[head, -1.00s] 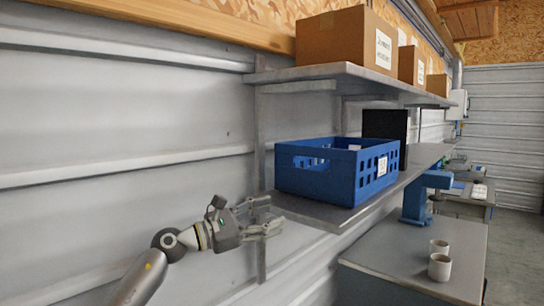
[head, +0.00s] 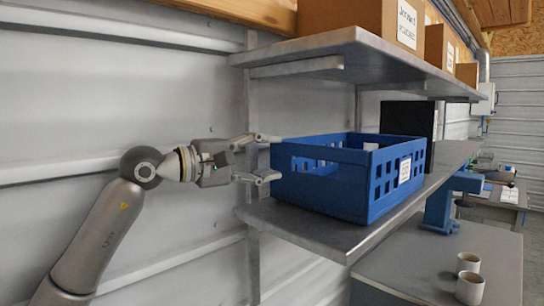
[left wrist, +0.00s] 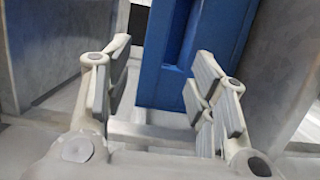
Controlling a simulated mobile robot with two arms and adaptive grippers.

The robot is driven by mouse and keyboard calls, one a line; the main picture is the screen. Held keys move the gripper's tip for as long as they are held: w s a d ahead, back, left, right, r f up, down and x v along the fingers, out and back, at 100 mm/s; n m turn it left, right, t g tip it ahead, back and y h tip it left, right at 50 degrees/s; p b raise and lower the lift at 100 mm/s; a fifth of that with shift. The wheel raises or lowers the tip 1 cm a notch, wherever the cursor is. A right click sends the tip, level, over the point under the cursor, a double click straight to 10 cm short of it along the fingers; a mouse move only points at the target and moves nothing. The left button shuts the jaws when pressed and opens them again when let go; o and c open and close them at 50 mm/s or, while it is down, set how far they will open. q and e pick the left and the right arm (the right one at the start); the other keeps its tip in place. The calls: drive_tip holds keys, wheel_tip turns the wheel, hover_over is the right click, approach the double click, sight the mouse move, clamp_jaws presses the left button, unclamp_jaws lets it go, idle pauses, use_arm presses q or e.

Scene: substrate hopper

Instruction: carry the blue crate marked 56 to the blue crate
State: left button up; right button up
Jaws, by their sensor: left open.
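A blue crate (head: 322,184) with slotted walls stands on the lower metal shelf in the head view. A white label (head: 404,170) is on its right-hand wall, too small to read. My left gripper (head: 277,158) is open at the crate's left end, with its fingertips at or very near the wall. In the left wrist view the blue wall (left wrist: 172,50) shows ahead, between and beyond the open fingers (left wrist: 160,85). I cannot tell whether they touch it. No second blue crate is clear. My right gripper is not in view.
The lower shelf (head: 300,228) has a bare strip in front of the crate. An upper shelf (head: 350,45) with cardboard boxes (head: 345,15) hangs above. A black panel (head: 408,118) stands behind the crate. Two cups (head: 469,288) stand on a grey bench (head: 420,262) at lower right.

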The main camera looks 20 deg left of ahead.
sight(304, 152)
use_arm(q)
drive_tip(key=p+x, duration=0.1)
drive_tip(key=x, duration=0.2)
drive_tip(key=p+x, duration=0.2)
drive_tip(key=x, duration=0.1)
drive_tip(key=p+x, duration=0.1)
drive_tip(key=x, duration=0.1)
drive_tip(key=shift+w+d+r, duration=0.2)
drive_tip(key=shift+d+r, duration=0.1)
drive_tip(key=shift+d, duration=0.15)
drive_tip(key=shift+w+d+p, duration=0.2)
drive_tip(key=shift+w+p, duration=0.1)
drive_tip(key=shift+p, duration=0.05)
drive_tip(key=shift+w+d+f, duration=0.1)
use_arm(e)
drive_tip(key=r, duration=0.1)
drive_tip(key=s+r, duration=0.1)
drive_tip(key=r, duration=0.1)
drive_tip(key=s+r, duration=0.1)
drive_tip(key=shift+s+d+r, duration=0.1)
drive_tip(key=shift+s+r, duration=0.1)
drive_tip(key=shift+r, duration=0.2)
use_arm(q)
drive_tip(key=shift+c, duration=0.3)
clamp_jaws()
